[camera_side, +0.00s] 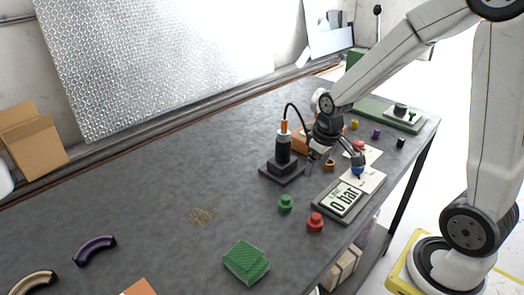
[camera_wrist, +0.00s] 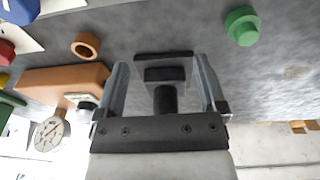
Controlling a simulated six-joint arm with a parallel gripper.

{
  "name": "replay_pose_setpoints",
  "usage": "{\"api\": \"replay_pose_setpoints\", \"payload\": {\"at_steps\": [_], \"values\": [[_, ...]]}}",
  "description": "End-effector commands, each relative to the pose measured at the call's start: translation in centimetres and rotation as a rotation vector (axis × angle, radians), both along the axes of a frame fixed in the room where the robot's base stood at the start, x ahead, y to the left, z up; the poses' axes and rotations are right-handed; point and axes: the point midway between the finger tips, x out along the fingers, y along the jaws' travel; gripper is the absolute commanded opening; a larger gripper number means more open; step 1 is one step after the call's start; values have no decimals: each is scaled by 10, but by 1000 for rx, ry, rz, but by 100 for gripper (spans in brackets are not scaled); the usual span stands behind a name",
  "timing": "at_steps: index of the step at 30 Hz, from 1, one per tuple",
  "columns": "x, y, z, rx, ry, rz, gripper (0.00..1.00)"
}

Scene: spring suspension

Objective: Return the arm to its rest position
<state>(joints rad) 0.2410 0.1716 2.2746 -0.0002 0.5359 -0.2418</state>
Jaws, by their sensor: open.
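My gripper (camera_side: 332,152) is low over the workbench, just right of a black cylinder (camera_side: 283,150) with an orange top, which stands upright on a dark square base (camera_side: 281,173). In the wrist view my gripper (camera_wrist: 160,65) has its two fingers apart. The black cylinder (camera_wrist: 165,98) and its base (camera_wrist: 164,56) appear between the fingers in that view, with no finger seen touching them. The gripper holds nothing. My arm reaches in from the right, bent above the bench.
An orange block (camera_wrist: 62,80) and a gauge (camera_wrist: 48,133) are close beside the fingers. The bench's left middle is mostly clear.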

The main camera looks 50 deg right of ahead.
Motion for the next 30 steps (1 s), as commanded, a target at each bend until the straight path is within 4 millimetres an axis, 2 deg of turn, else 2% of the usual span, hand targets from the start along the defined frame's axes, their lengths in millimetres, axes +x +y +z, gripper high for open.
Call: {"api": "replay_pose_setpoints", "payload": {"at_steps": [1,3,9,15,30], "values": [[-10,19,-2,4,-13,10,90],[-22,39,-4,11,-32,10,90],[-51,75,-11,30,-66,8,90],[-61,85,-14,38,-77,3,90],[-61,84,-14,38,-77,3,90]]}}
